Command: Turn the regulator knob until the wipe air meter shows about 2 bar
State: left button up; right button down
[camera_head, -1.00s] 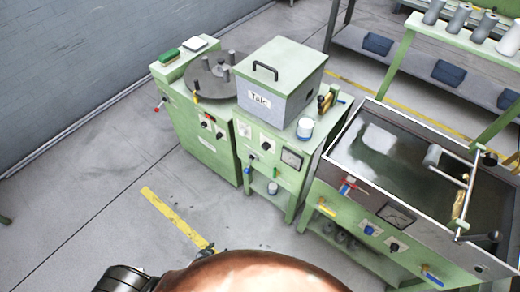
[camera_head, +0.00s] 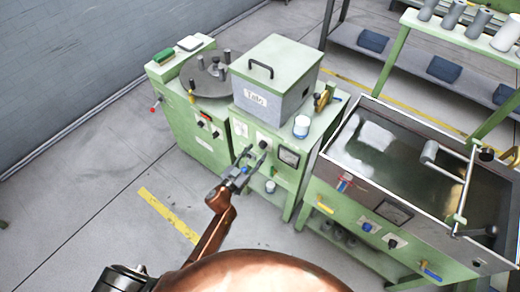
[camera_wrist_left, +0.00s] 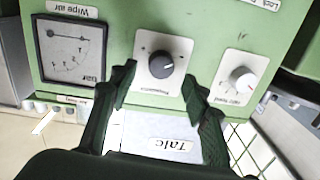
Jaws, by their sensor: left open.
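The wipe air meter (camera_wrist_left: 70,52) is a square dial with a dark frame, upside down at the upper left of the left wrist view. Its dark needle lies almost level in the picture; the value is too small to read. The meter also shows on the green machine in the head view (camera_head: 289,157). A dark round knob (camera_wrist_left: 161,64) on a white plate sits right of the meter; its small label is hard to read. My left gripper (camera_wrist_left: 159,77) is open and empty, its fingertips on either side of this knob; contact is unclear. The left gripper also shows in the head view (camera_head: 251,156).
A pale knob (camera_wrist_left: 242,78) sits beside the right finger. The talc box (camera_head: 272,82) and a white jar (camera_head: 301,126) stand on the machine top. A water tank machine (camera_head: 395,212) stands to the right.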

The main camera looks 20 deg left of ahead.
aim_at(261, 147)
pick_arm(q)
jog(key=shift+x, duration=1.6)
jog(key=c, duration=1.2)
